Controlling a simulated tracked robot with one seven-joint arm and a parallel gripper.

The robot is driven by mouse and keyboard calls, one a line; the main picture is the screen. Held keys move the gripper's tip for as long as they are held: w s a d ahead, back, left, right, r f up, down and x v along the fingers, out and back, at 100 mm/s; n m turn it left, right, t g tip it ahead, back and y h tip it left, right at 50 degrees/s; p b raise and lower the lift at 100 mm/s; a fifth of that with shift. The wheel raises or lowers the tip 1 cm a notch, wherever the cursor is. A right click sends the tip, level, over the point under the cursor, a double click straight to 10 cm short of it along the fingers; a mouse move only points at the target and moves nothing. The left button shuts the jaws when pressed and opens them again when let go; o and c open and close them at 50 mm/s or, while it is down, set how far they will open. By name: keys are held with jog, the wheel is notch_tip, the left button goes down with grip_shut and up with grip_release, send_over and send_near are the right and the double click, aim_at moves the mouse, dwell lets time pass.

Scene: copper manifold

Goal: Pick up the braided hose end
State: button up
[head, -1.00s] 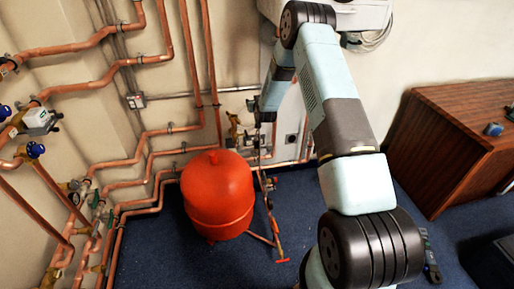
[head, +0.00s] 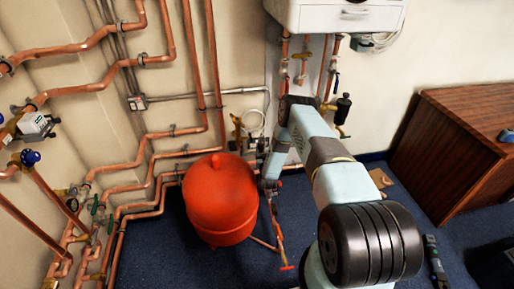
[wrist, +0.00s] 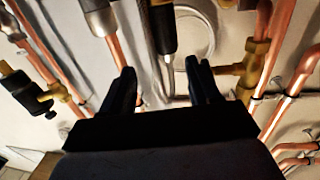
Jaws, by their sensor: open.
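In the wrist view my gripper (wrist: 160,68) is open, with its two dark fingers apart and nothing between them that I can see held. A dark sleeve with a silver metal tip, which looks like the braided hose end (wrist: 162,27), lies just beyond the fingertips, lined up with the gap between them. It seems to be apart from both fingers, though the depth is hard to judge. A pale looped line (wrist: 211,35) is behind it against the wall. In the head view my forearm hides the hose end and most of the gripper.
A red tank (head: 220,200) stands left of my arm, close to it. Copper pipes (head: 160,185) cover the left wall. A white wall unit (head: 335,17) hangs above. Brass valves (wrist: 255,62) are right of the fingers. A wooden cabinet (head: 440,150) stands at right.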

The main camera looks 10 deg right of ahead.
aim_at(261, 146)
jog(key=w, duration=0.6)
jog(key=shift+w+a+f, duration=0.1)
jog(key=shift+w+f, duration=0.05)
jog(key=shift+f, duration=0.25)
jog(key=shift+w, duration=0.55)
jog(key=shift+c, duration=0.2)
jog(key=c, duration=1.1)
